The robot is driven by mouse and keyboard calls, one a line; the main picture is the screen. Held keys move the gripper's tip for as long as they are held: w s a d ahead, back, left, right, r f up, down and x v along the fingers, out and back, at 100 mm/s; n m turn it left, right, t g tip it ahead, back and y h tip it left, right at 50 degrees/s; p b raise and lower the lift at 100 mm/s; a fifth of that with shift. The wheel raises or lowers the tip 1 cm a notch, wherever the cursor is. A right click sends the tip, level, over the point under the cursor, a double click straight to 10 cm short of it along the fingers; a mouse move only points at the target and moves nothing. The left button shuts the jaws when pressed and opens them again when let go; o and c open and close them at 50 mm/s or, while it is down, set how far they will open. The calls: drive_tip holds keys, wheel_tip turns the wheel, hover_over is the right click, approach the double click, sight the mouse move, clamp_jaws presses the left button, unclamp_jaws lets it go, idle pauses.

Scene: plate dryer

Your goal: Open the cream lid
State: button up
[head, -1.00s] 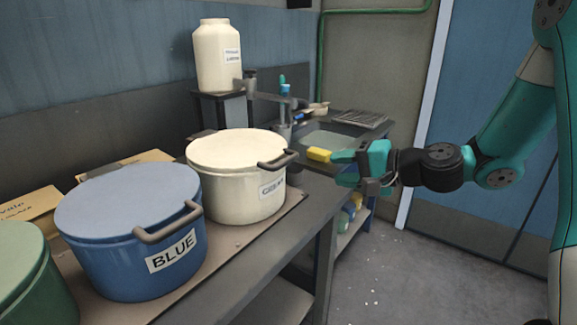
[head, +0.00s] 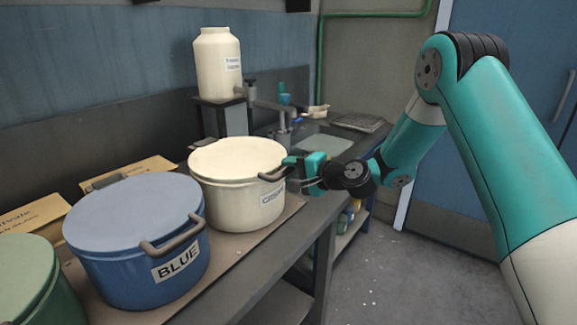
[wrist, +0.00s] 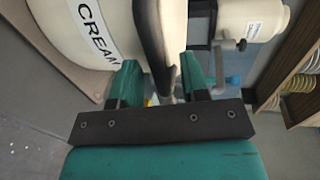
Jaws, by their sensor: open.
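The cream pot (head: 237,207) stands on the bench with its cream lid (head: 238,158) lying flat and closed on top. The lid's grey-brown handle (head: 272,174) is on the right side, above the CREAM label. My gripper (head: 288,170) is open at this handle. In the wrist view the dark handle (wrist: 152,45) runs down between the two teal fingers of my gripper (wrist: 160,80), and the pot wall with its label (wrist: 95,30) is at left. I cannot tell whether the fingers touch the handle.
A blue pot (head: 140,255) stands just left of the cream pot, with a green pot (head: 40,290) beyond it. A cream jar (head: 217,65) on a dark stand is behind. A sink (head: 325,143) with a tap lies behind my gripper. The floor at right is free.

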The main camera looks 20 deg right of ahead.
drive_tip(key=shift+w+a+f, duration=0.15)
drive_tip(key=shift+w+a, duration=0.25)
drive_tip(key=shift+w, duration=0.1)
